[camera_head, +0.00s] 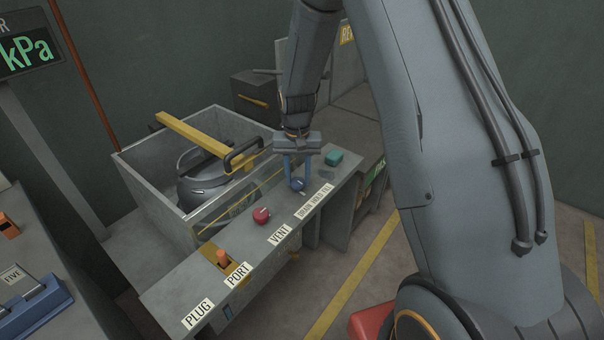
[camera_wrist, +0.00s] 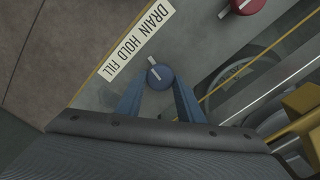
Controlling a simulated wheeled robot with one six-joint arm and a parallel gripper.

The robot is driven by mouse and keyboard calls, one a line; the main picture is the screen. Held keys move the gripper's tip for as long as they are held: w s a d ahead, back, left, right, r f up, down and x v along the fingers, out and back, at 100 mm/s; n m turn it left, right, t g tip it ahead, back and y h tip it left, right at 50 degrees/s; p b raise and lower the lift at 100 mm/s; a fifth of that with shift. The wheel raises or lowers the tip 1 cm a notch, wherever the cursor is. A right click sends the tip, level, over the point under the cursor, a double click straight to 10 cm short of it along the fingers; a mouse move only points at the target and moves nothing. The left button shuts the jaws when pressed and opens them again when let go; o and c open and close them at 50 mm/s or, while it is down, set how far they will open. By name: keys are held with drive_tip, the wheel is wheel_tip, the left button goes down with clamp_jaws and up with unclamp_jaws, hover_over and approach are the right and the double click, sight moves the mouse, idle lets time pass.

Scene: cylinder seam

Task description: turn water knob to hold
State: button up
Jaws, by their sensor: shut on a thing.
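The water knob (camera_wrist: 163,78) is a round blue knob with a white pointer bar, beside the DRAIN HOLD FILL label (camera_wrist: 136,45) in the wrist view. The pointer slants up and left, roughly toward the middle word, HOLD. My gripper (camera_wrist: 160,92) has its two blue fingers on either side of the knob, shut on it. In the head view the blue knob (camera_head: 297,185) sits on the narrow panel under my gripper (camera_head: 296,178), partly covered by the fingers. The same label (camera_head: 314,202) lies just in front of it there.
A red knob (camera_head: 261,215) by the VENT label and an orange lever (camera_head: 223,258) by the PORT label are on the same panel. A teal block (camera_head: 334,158) is close to my gripper's right. Behind the panel stands a grey tank (camera_head: 140,170) with a yellow bar (camera_head: 190,132).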

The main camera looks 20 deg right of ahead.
drive_tip(key=shift+s+a+n, duration=0.1)
drive_tip(key=shift+s+n, duration=0.1)
drive_tip(key=shift+n, duration=0.4)
drive_tip(key=o, duration=1)
drive_tip(key=shift+o, duration=0.2)
drive_tip(key=shift+w+r, duration=0.1)
